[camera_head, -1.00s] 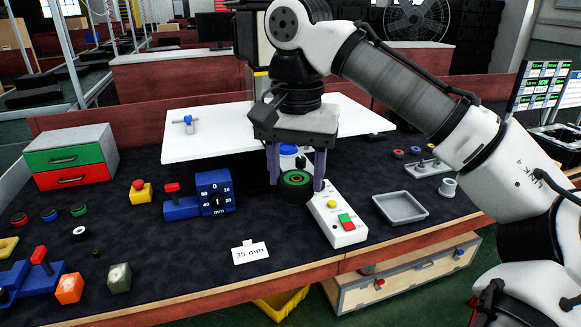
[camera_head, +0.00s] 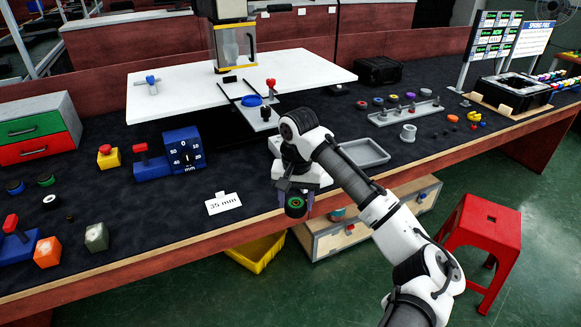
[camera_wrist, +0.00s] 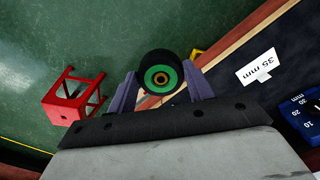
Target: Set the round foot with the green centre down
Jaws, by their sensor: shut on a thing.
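The round foot with the green centre (camera_head: 297,205) is black around a green ring. My gripper (camera_head: 296,204) is shut on it, with a purple finger on each side. In the head view they are in front of the bench's front edge, right of the 35 mm card. The foot also shows in the wrist view (camera_wrist: 161,76) between the two fingers, with green floor behind it, so it is held clear of the bench top. Its green face is turned to the wrist camera.
The dark bench top (camera_head: 250,170) has free room near the 35 mm card (camera_head: 224,203). A grey tray (camera_head: 364,152) lies behind my arm. Below are a yellow bin (camera_head: 258,252) and a drawer box (camera_head: 335,235). A red stool (camera_head: 482,232) stands at right.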

